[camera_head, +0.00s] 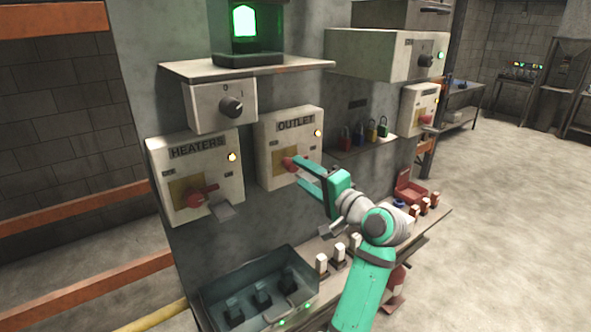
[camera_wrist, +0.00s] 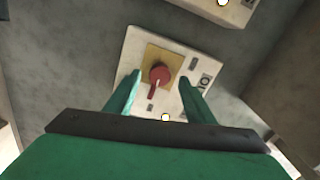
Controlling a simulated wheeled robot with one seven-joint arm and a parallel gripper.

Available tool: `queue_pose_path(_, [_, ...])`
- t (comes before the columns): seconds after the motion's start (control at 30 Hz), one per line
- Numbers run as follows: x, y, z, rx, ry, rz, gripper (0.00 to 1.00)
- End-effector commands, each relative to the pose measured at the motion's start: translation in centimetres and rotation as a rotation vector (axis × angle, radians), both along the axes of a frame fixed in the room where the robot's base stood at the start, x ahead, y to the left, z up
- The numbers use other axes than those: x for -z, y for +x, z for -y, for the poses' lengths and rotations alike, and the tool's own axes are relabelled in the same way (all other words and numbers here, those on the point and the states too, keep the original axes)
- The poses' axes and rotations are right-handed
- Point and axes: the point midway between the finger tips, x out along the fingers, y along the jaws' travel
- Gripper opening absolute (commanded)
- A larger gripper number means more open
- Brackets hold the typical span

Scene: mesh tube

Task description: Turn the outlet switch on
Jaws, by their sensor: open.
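The outlet box (camera_head: 290,139) is a cream panel on the grey cabinet, labelled OUTLET, with a lit yellow lamp. Its red rotary switch (camera_head: 289,164) is partly hidden by my gripper in the head view. In the wrist view the red switch (camera_wrist: 159,75) sits on a yellow plate, and its handle points towards the bottom of the picture. My gripper (camera_head: 303,170) is open in front of the box. In the wrist view its fingers (camera_wrist: 160,88) appear on either side of the switch. I cannot tell whether they touch it.
The heaters box (camera_head: 197,178) with its own red switch is left of the outlet box. A shelf (camera_head: 245,68) with a green lamp is above. An open grey case (camera_head: 260,295) and white-topped switches (camera_head: 339,252) are below.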

Motion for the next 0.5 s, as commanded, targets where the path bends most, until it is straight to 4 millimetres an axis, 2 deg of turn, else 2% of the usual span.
queue_pose_path(0.2, [0.0,-3.0,2.1,-0.001,-0.001,0.000,0.49])
queue_pose_path(0.5, [0.0,-4.5,3.2,0.000,0.000,0.000,0.49])
